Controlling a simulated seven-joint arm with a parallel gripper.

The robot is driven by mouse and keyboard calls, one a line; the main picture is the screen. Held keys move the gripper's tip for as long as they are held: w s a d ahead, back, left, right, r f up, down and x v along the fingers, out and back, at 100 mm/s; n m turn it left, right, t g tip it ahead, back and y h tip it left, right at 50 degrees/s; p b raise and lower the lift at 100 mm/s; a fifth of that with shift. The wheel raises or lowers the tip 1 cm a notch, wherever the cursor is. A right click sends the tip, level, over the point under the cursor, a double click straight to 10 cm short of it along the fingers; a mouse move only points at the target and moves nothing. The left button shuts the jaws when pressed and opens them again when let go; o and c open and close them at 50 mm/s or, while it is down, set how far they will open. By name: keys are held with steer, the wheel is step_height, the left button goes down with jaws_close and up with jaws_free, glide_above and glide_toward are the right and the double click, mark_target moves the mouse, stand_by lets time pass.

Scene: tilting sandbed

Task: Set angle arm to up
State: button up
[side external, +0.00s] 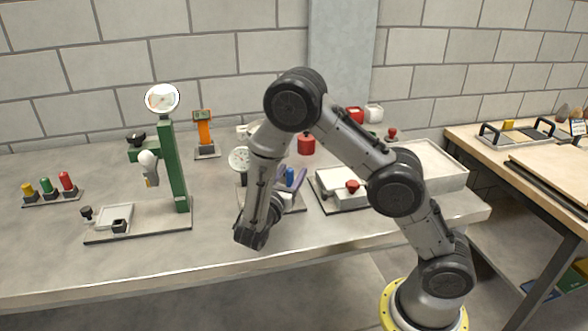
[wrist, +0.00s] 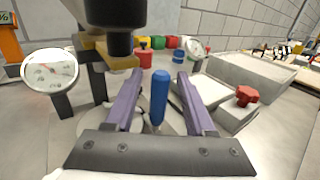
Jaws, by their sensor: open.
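A blue handle (wrist: 160,95), which looks like the angle arm, stands roughly upright in the wrist view. It shows as a small blue piece in the side view (side external: 290,176), partly hidden by my arm. My gripper (wrist: 159,78) is open, with one purple finger on each side of the handle and a visible gap to both. The purple fingers also show beside the handle in the side view.
A dial gauge (wrist: 50,70) stands left of the handle, and a dark cylinder (wrist: 117,25) hangs close above the left finger. A red knob (wrist: 246,96) sits on a pale block to the right. A green-column stand (side external: 174,165) is farther left on the bench.

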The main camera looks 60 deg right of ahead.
steer(key=shift+w+d, duration=0.25)
steer(key=shift+d, duration=0.95)
jaws_close()
stand_by(0.6)
